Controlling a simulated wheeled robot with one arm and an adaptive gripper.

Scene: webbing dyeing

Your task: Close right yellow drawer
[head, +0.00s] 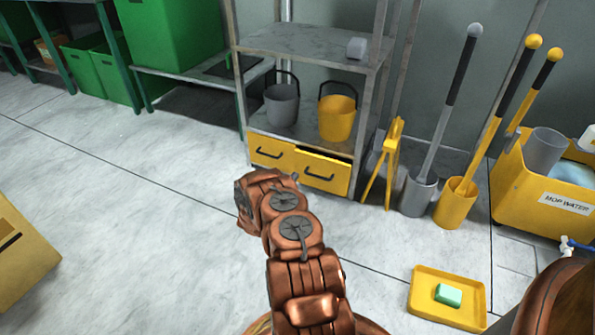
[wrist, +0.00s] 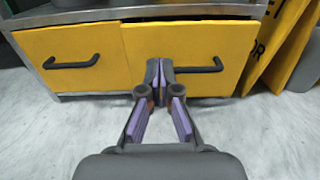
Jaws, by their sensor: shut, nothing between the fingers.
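The right yellow drawer (head: 321,174) is at the bottom of the metal shelf unit and stands a little out, with a dark gap along its top edge. It has a black handle. In the wrist view the right drawer (wrist: 205,48) fills the upper middle, and its black handle (wrist: 205,69) starts beside my fingertips. My gripper (wrist: 159,78) is shut and empty, its purple-sided fingers pointing at the drawer front. I cannot tell whether the tips touch it. My arm hides the gripper in the head view.
The left yellow drawer (head: 271,152) is next to it and looks shut. A yellow folding sign (head: 383,164) stands right of the unit, beside a grey brush holder (head: 418,191) and a yellow one (head: 456,203). Open floor lies left. A yellow tray (head: 421,298) is at front right.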

